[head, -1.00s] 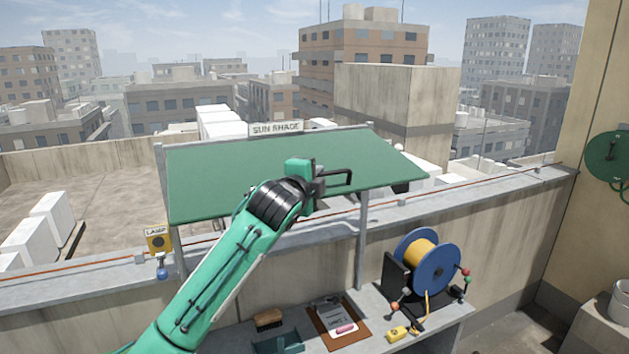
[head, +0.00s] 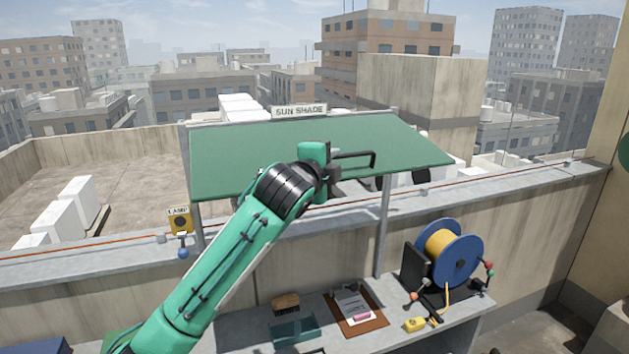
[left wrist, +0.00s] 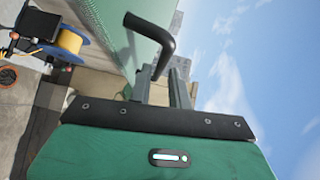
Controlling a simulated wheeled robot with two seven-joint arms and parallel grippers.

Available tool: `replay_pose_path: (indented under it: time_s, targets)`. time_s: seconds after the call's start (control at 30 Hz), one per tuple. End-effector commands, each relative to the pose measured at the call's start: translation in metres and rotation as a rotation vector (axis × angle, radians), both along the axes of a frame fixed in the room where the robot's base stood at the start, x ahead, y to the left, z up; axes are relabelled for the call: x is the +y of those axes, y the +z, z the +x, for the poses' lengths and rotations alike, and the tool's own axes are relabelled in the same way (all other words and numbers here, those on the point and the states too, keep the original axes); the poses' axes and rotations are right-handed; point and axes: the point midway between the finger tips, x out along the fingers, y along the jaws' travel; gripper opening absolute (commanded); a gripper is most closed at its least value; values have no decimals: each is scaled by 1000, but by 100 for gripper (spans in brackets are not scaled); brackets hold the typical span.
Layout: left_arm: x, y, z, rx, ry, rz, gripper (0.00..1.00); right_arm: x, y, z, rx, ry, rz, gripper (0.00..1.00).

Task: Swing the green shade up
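The green shade (head: 240,160) is a flat slanted panel on grey posts, under a sign reading SUN SHADE. Its black handle (head: 372,158) sticks out from its face near the middle. My left gripper (head: 333,172) is at the left part of the handle. In the left wrist view the shade (left wrist: 130,25) is at the top, and the bent handle (left wrist: 166,45) runs down toward my left gripper (left wrist: 160,88). Its two fingers stand apart with a gap beside the bar; I see no firm clamp on it. My right gripper is out of view.
A lamp switch (head: 180,222) is at the left post. A concrete parapet runs behind the bench.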

Motion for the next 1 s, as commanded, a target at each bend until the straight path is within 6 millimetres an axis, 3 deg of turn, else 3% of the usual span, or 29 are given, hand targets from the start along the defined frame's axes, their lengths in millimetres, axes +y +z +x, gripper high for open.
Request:
replay_pose_path:
  time_s: [0.03, 0.2, 0.5, 1.0]
  targets:
    - [6, -5, -10, -4, 0, 0, 19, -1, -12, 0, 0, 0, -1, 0]
    - [21, -2, -41, -5, 0, 1, 19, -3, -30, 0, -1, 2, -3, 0]
    - [42, 4, -79, -2, 1, 0, 19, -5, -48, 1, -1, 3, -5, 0]
    - [45, 2, -85, 9, 2, -6, 19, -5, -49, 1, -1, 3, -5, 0]
